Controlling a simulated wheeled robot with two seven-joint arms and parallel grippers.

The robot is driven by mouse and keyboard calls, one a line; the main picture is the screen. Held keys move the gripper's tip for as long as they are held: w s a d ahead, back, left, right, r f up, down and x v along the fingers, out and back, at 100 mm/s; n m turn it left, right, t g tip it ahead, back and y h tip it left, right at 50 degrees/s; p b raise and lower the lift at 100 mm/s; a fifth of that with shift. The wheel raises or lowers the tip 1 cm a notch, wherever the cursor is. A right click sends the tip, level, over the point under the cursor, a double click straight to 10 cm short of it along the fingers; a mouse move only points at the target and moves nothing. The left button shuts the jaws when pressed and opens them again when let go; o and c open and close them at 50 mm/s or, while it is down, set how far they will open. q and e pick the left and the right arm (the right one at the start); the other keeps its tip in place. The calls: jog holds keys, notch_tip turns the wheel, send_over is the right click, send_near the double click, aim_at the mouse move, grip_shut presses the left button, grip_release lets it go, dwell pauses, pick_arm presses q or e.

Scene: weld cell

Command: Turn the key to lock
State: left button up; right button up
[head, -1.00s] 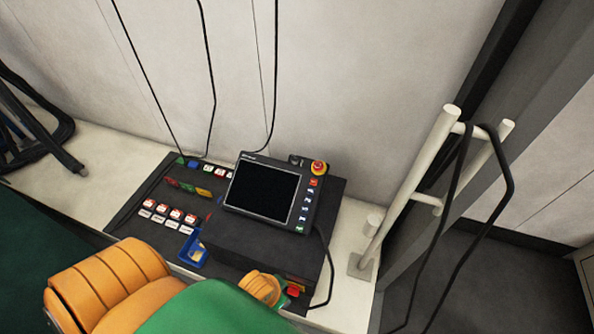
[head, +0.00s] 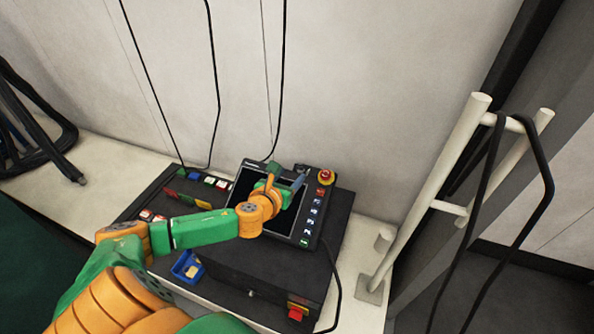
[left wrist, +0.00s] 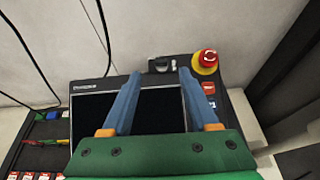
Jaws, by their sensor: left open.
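The teach pendant (head: 316,203) lies tilted on the black console, its dark screen facing up. In the left wrist view a small dark key switch (left wrist: 161,64) with a light-coloured piece sits on the pendant's top edge, left of the red emergency stop button. The key's exact angle is too small to tell. My left gripper (head: 287,174) is over the upper part of the pendant, and its arm covers part of the screen. In the left wrist view its two blue fingers (left wrist: 159,74) are apart and empty, with the key switch seen between and beyond their tips. My right gripper is not in view.
The red emergency stop button (head: 325,177) on its yellow base is just right of the gripper. The console (head: 270,267) carries coloured buttons and a blue tray (head: 187,267). Black cables hang along the wall. A white post frame (head: 430,190) stands at the right.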

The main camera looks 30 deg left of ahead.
aim_at(299, 168)
pick_arm(q)
jog(key=b+x, duration=0.1)
jog(key=x, duration=0.5)
jog(key=shift+f+b, duration=0.1)
jog(key=shift+b, duration=0.2)
jog(key=shift+d, duration=0.1)
grip_shut()
